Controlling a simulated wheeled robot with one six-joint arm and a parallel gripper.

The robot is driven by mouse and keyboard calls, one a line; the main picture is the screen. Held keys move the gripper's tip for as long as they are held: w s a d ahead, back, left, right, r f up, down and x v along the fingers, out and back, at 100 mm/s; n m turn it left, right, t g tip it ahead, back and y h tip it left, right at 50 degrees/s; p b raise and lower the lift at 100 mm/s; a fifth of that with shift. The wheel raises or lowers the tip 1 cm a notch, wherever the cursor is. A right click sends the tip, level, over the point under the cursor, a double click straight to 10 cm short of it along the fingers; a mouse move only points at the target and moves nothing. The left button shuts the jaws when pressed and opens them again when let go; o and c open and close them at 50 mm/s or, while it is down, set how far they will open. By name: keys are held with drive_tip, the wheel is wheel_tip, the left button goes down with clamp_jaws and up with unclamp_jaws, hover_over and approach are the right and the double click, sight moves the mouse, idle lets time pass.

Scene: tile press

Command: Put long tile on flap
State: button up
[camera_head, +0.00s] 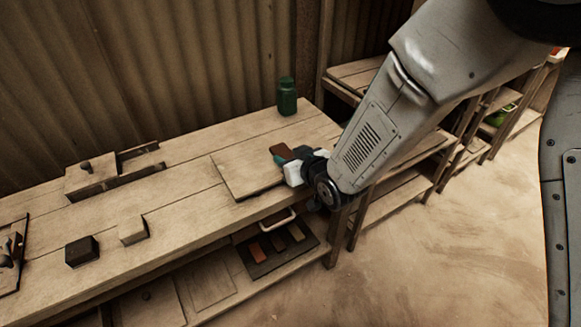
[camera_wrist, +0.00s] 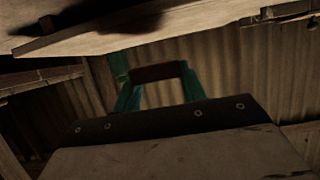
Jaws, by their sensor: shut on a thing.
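My gripper (camera_head: 284,154) is shut on a reddish-brown tile (camera_head: 278,149), which shows at the teal fingertips. In the wrist view the same tile (camera_wrist: 158,72) is gripped between the two teal fingers (camera_wrist: 158,90). Part of the tile is hidden by the fingers, so its full length cannot be told. A pale wooden board, seemingly the flap (camera_head: 232,178), lies on the bench top with a dark front edge. My gripper is over the right part of this board in the head view. Whether the tile touches the board cannot be told.
A green jar (camera_head: 287,97) stands at the bench's back. A wooden block with a knob (camera_head: 88,180), a pale block (camera_head: 132,230) and a dark block (camera_head: 82,251) stand left. Below, a dark tray (camera_head: 268,263) holds several small tiles near a pale handle (camera_head: 278,220).

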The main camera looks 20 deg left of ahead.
wheel_tip(320, 180, down, 3)
drive_tip(key=shift+d+f, duration=0.1)
drive_tip(key=shift+f, duration=0.1)
drive_tip(key=shift+f, duration=0.1)
drive_tip(key=shift+f, duration=0.5)
drive_tip(key=o, duration=1)
drive_tip(key=shift+r, duration=0.25)
drive_tip(key=v, duration=1.2)
drive_tip(key=shift+r, duration=0.35)
